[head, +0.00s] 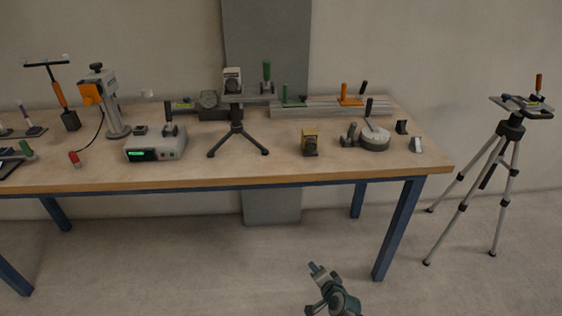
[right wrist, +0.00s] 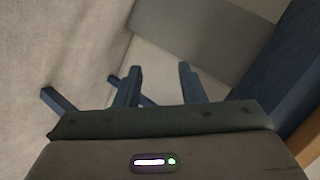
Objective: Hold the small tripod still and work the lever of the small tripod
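The small tripod (head: 237,132) stands upright on the bench, a little left of the middle in the head view. My right gripper (head: 313,287) is low in front of the bench, below the top and well apart from the tripod. In the right wrist view its two fingers (right wrist: 157,86) are spread with nothing between them. My left gripper is not in view.
The wooden bench top (head: 330,172) has blue legs (head: 398,228). A tall tripod (head: 510,130) stands on the floor at right.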

